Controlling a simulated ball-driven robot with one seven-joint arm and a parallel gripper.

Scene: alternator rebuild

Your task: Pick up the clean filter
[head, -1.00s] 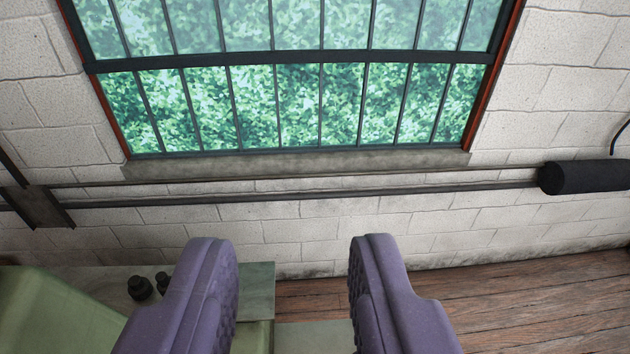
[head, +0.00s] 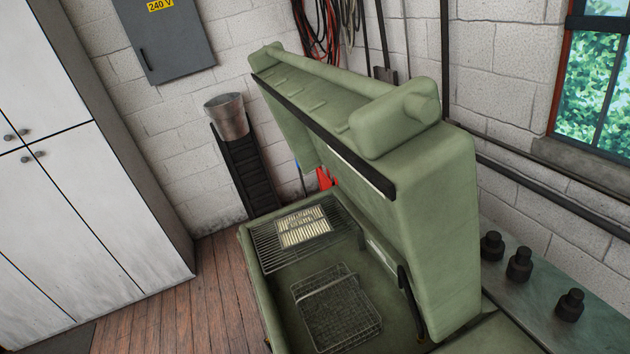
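A small rectangular filter (head: 304,229) with pale cream pleats in a grey frame lies on a wire rack (head: 265,252). The rack is at the far end inside an open green parts washer (head: 262,306). The filter's pleats look pale, with no dark dirt visible at this size. My gripper does not show in the present view, so its distance from the filter and its opening cannot be seen.
An empty-looking wire basket (head: 337,310) sits in the washer's tub. The raised green lid (head: 430,225) stands along the right side. Several dark fittings (head: 519,264) stand on a bench at right. White cabinets (head: 70,200) and open wooden floor (head: 180,308) are at left.

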